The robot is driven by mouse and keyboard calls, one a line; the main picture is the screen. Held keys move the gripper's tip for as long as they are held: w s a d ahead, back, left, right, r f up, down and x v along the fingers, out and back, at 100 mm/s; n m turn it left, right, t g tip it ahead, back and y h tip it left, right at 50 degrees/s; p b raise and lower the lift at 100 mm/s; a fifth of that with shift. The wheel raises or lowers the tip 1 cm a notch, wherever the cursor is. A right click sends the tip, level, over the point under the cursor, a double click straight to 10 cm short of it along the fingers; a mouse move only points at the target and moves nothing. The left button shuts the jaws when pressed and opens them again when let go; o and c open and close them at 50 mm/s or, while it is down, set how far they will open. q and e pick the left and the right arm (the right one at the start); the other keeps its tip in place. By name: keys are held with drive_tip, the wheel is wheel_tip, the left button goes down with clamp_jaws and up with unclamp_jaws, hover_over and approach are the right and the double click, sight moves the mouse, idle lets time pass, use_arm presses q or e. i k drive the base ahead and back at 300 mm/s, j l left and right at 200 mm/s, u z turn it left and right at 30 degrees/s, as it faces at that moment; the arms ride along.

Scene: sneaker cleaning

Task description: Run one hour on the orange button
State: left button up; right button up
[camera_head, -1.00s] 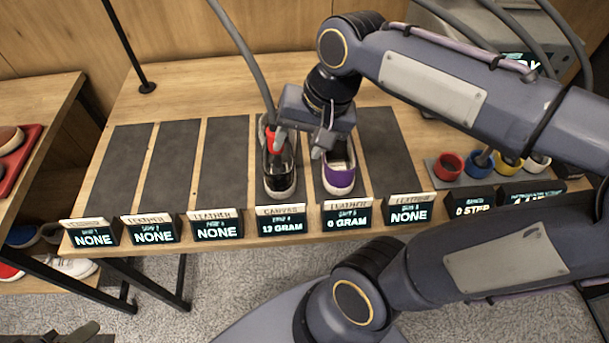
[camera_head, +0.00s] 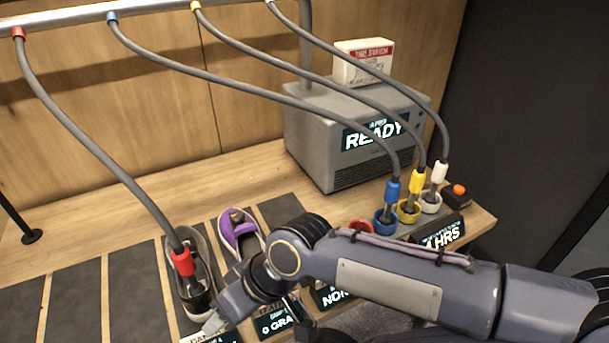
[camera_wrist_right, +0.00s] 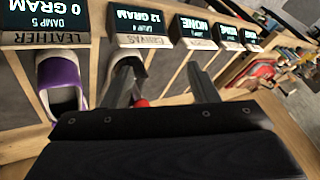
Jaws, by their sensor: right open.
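The orange button (camera_head: 459,190) sits on a small dark box at the right end of the bench. Beside it stands a display (camera_head: 442,235) reading HRS; its digit is partly hidden by my arm. In the wrist view the right gripper (camera_wrist_right: 163,85) is open, with the red hose nozzle (camera_wrist_right: 142,102) partly seen beyond the jaws. The red nozzle (camera_head: 183,263) stands in the canvas shoe. My left gripper is not in view.
A grey dryer (camera_head: 325,135) reading READY stands behind. Blue (camera_head: 393,192), yellow (camera_head: 416,184) and white (camera_head: 438,176) nozzles stand in cups left of the button, their hoses arching overhead. A purple shoe (camera_head: 236,228) stands beside the canvas shoe.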

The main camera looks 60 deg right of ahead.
sight(458, 189)
drive_tip(key=z, duration=3.1)
